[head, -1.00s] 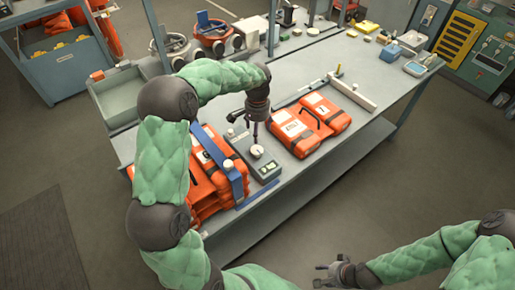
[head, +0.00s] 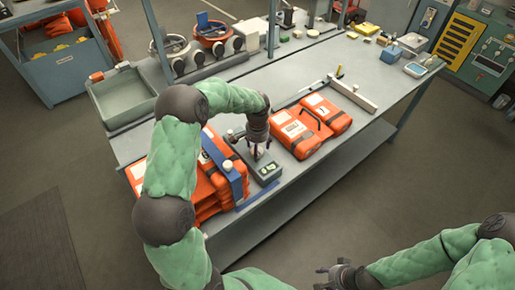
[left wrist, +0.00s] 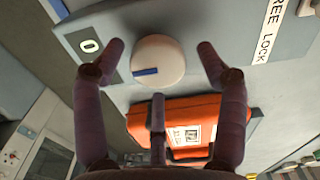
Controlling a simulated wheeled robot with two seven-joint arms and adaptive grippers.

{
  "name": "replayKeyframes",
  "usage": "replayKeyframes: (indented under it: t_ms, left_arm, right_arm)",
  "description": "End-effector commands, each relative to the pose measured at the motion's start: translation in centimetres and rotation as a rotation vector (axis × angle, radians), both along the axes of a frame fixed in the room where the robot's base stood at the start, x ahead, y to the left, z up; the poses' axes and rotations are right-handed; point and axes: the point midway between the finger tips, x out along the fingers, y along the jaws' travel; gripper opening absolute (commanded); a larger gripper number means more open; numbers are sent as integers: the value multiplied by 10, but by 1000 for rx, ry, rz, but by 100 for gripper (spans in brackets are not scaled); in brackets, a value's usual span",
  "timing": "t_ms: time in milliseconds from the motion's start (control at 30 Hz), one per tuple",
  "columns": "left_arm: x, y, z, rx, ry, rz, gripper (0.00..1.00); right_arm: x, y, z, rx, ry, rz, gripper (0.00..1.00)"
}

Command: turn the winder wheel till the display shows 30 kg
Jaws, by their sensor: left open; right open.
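The winder wheel (left wrist: 157,62) is a round cream knob with a blue mark, on a grey box (head: 267,174) on the bench. The display (left wrist: 89,46) beside it reads 0 in the left wrist view. My left gripper (head: 258,152) points down over the wheel. In the left wrist view its fingers (left wrist: 160,60) are spread, one on either side of the wheel and a third below it; I see gaps and no clear contact. In the head view the gripper partly hides the wheel. My right gripper (head: 335,273) is open and empty, away from the bench at the bottom.
Orange cases (head: 205,178) with a blue bar (head: 227,165) are stacked left of the box. More orange cases (head: 297,131) lie to its right. A grey tray (head: 122,98) stands at the far left. A lettered "REE LOCK" label (left wrist: 268,35) is beside the wheel.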

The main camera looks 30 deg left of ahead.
Motion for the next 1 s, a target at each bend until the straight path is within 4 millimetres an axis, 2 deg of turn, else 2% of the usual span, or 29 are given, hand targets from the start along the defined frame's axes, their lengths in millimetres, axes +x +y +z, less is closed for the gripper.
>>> replayKeyframes:
  t_ms: [100, 300, 667, 1000]
  left_arm:
    - [0, 0, 0, 0, 0, 0, 73]
    - [0, 0, 0, 0, -1, 0, 19]
    - [2, 0, 2, 1, -6, -32, 18]
    - [3, 0, 4, 3, -8, -243, 18]
  right_arm:
    - [0, 0, 0, 0, 0, 0, 44]
    - [0, 0, 0, 0, 0, 0, 44]
    - [0, 0, 2, 0, 0, 0, 44]
    - [0, 0, 13, 0, 0, 0, 44]
